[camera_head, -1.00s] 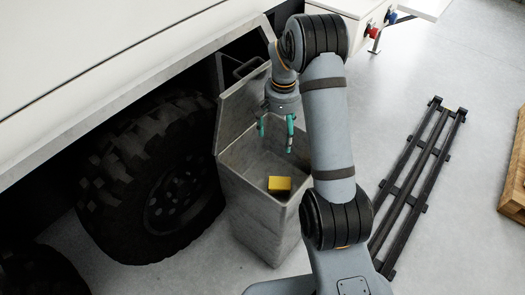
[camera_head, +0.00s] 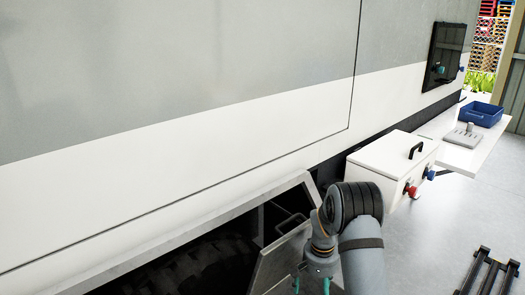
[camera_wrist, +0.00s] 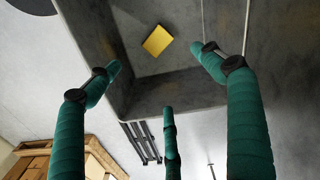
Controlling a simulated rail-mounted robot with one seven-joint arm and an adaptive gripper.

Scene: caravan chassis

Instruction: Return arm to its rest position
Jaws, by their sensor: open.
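My arm (camera_head: 362,245) shows at the bottom of the head view, bent beside the caravan's side. My gripper (camera_wrist: 160,85) has green fingers spread wide apart in the wrist view, open and empty. It points down into a grey metal bin, whose inner wall (camera_wrist: 200,92) shows between and beyond the fingers. A yellow block (camera_wrist: 157,40) lies inside the bin, apart from the fingers. In the head view only the tops of the green fingers show at the bottom edge, and the bin's raised lid (camera_head: 280,262) stands left of the arm.
The caravan wall (camera_head: 200,130) and wheel arch lie close on the left. A white box (camera_head: 385,160) with red and blue knobs sits right of the arm. Beyond it, a shelf holds a blue tray (camera_head: 482,114). A black rail frame (camera_head: 490,272) lies on open floor.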

